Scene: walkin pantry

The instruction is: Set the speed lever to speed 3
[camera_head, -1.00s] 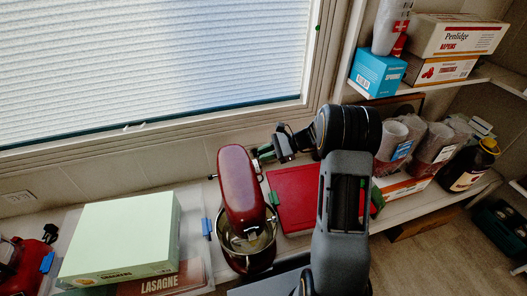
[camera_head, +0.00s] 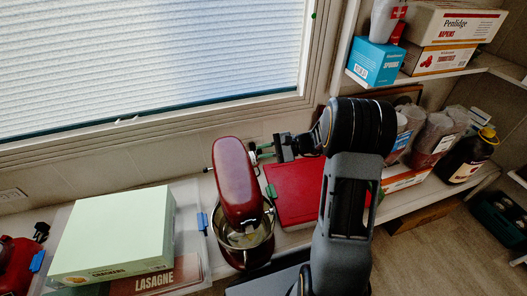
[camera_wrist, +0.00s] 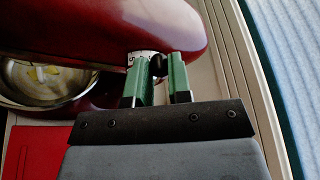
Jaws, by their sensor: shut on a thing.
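The red stand mixer (camera_head: 236,180) stands on the counter below the window, its metal bowl (camera_head: 246,240) under the head. In the wrist view the mixer head (camera_wrist: 110,25) fills the top left. A white speed dial with dark marks (camera_wrist: 141,57) shows on its side; its digits are too small to read surely. The dark round knob of the speed lever (camera_wrist: 158,66) sits beside the dial. My gripper (camera_wrist: 160,75) has its green fingers on either side of this knob, shut on it. In the head view my gripper (camera_head: 262,152) is at the mixer's right side.
A red box (camera_head: 298,188) lies right of the mixer, near my arm. A pale green box (camera_head: 115,232) and a lasagne box (camera_head: 155,281) are at the left. Bags and a dark bottle (camera_head: 470,158) stand at the right, below a shelf with boxes (camera_head: 457,32).

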